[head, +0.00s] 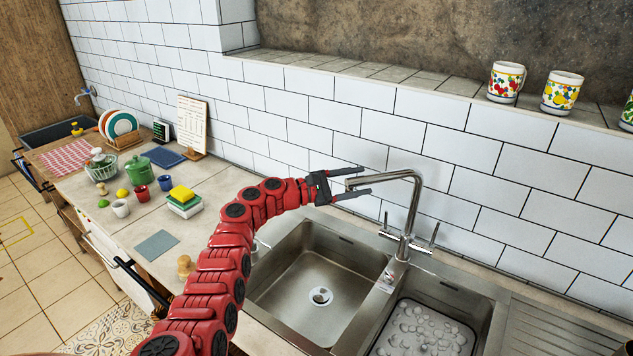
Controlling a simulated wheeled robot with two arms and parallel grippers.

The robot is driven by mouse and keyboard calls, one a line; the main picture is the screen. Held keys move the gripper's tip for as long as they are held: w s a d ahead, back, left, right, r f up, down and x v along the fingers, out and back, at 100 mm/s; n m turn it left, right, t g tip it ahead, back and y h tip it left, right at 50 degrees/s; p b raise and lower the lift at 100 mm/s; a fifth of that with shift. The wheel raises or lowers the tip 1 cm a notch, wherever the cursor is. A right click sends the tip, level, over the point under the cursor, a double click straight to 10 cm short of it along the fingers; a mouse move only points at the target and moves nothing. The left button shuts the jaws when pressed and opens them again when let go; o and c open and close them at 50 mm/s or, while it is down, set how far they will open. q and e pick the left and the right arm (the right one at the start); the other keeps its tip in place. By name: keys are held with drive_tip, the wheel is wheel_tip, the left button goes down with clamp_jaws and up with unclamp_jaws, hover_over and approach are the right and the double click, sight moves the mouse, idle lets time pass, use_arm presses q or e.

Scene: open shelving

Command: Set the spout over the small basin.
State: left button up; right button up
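The steel faucet (404,235) stands at the back of the sink, between the two basins. Its spout (385,177) arches to the left, with its end over the back of the larger left basin (283,290). The small basin (482,317) is on the right, with pale, bubbly contents; its front is cut off by the frame. My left gripper (366,180) is open at the spout's end, one dark finger above and one below in the picture. I cannot tell whether the fingers touch the spout. My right gripper is out of view.
Two lever handles (434,235) flank the faucet base. A tiled wall (470,150) rises close behind, with patterned mugs (506,82) on its ledge. A ribbed drainboard (560,330) lies at right.

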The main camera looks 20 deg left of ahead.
use_arm(q)
drive_tip(key=p+v, duration=0.5)
drive_tip(key=v, duration=0.7)
drive_tip(key=shift+w+f, duration=0.1)
drive_tip(key=shift+w, duration=0.05)
